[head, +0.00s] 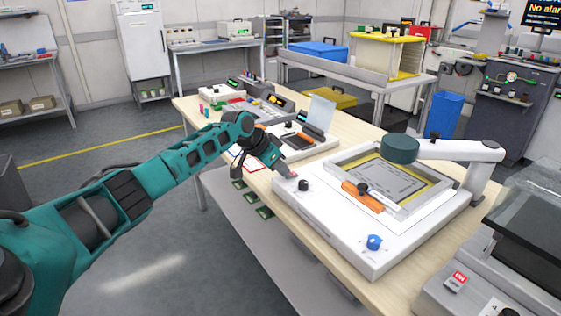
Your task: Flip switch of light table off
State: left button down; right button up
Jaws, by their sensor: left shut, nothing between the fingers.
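The light table (320,217) is a white box on the wooden bench, right of centre in the head view. Its framed window shows a grey sheet with yellow edges. A black knob (303,186) is near its left corner and a blue knob (374,242) near its front corner. My left gripper (289,173) is shut and empty, its fingertips at the table's left corner, left of the black knob. A small reddish spot shows by the fingertips; the switch is not clearly visible there. I cannot tell whether the fingertips touch it. My right gripper is not in view.
An orange-handled tool (363,197) lies by the window. A white arm (455,149) with a dark teal head (400,149) reaches over the window. Other instruments stand behind my gripper. A grey machine (470,275) with a red ON label is at the lower right.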

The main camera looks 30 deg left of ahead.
pick_arm(q)
jog(key=shift+s+f+b, duration=0.1)
jog(key=shift+f+b, duration=0.25)
jog(key=shift+f, duration=0.15)
jog(key=shift+s+f+t+h+b, duration=0.15)
jog(key=shift+f+t+h+b, duration=0.2)
jog(key=shift+t, duration=0.25)
jog(key=shift+a+r, duration=0.1)
jog(key=shift+r, duration=0.25)
jog(key=shift+r+p, duration=0.8)
jog(key=shift+p, duration=0.25)
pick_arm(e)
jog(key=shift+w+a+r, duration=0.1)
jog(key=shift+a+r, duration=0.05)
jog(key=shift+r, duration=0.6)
